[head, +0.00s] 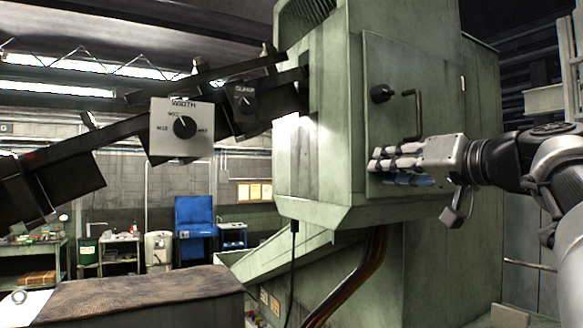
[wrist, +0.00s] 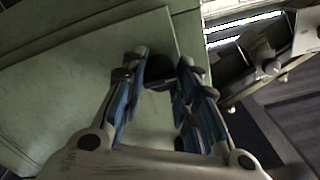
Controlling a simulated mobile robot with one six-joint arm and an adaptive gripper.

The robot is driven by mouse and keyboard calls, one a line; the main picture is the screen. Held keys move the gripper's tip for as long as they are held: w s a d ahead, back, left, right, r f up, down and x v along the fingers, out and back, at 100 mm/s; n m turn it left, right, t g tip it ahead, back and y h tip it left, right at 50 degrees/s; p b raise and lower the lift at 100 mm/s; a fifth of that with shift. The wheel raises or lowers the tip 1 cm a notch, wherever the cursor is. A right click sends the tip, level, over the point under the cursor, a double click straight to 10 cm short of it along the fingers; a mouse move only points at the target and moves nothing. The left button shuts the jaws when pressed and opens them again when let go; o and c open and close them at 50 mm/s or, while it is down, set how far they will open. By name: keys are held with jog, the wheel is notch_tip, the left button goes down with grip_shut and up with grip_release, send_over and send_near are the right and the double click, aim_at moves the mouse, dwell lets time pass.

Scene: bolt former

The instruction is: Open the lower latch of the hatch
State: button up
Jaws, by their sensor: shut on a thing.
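The green hatch (head: 435,75) is a flat door on the side of the machine, and it looks closed. Its upper latch (head: 381,93) is a black knob near the left edge, with a dark bar handle (head: 417,112) to the right of it. My gripper (head: 378,162) is at the lower left of the hatch, below the upper latch, and hides the lower latch in the head view. In the wrist view, the black lower latch (wrist: 160,75) sits between the blue-padded fingers of my gripper (wrist: 161,84), which is shut on it. The latch's exact turn is hard to tell.
A black arm with a WIDTH dial box (head: 182,128) and a second dial box (head: 245,102) extends left from the machine. Dark cables (head: 360,275) hang below the housing. A brown-topped surface (head: 135,292) stands at the lower left.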

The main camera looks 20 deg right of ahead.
grip_shut()
jog(key=shift+m+p, duration=3.1)
jog(key=shift+m, duration=2.4)
jog(key=o, duration=1.3)
grip_release()
